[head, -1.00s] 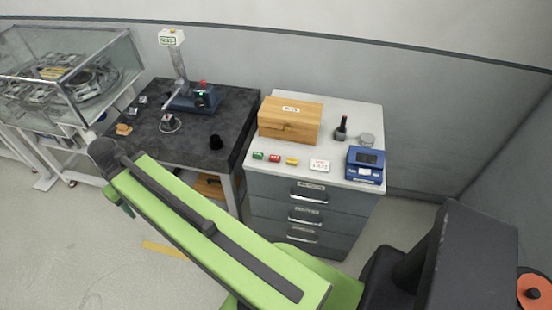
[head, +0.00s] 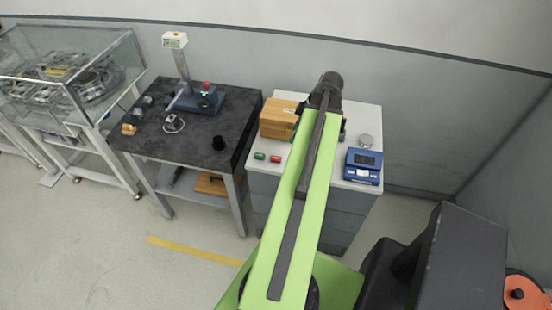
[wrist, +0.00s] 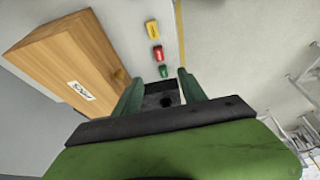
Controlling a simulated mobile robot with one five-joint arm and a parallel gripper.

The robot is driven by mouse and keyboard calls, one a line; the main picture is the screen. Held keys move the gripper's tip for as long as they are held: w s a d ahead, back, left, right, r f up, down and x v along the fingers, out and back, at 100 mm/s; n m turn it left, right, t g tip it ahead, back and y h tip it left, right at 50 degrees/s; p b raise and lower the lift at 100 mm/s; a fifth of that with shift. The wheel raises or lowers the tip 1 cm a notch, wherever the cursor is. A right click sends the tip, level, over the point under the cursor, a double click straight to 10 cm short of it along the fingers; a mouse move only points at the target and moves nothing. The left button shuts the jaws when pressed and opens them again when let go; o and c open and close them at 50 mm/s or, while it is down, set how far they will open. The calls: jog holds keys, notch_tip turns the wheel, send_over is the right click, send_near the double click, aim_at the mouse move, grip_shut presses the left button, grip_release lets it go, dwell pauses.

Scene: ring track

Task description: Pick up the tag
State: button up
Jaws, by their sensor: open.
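Small coloured tags lie in a row on the white-topped drawer cabinet (head: 372,112). The green tag (head: 259,156) and red tag (head: 276,159) show in the head view. The wrist view shows the yellow tag (wrist: 152,29), the red tag (wrist: 158,53) and the green tag (wrist: 163,71). The white card is hidden behind my arm in the head view. My gripper (wrist: 160,77) is open and empty; the green tag appears between its fingertips, apart from them.
A wooden box (head: 277,118) stands behind the tags, close beside my left finger in the wrist view. A blue device (head: 363,167) and a round weight (head: 366,141) are at the right. A dark table (head: 185,150) with a black cup (head: 218,143) stands left.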

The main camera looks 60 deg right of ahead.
jog(key=b, duration=1.1)
send_over(276, 158)
jog(key=s, duration=0.3)
jog(key=f, duration=1.1)
jog(key=shift+d+f, duration=0.2)
jog(key=shift+d, duration=0.15)
jog(key=shift+w+f+b, duration=0.15)
jog(key=shift+w+b, duration=0.05)
jog(key=shift+b, duration=0.1)
jog(key=shift+a, duration=0.1)
jog(key=b+x, duration=0.4)
jog(key=x, duration=0.1)
jog(key=shift+f+b, duration=0.1)
jog(key=shift+b, duration=0.3)
grip_shut()
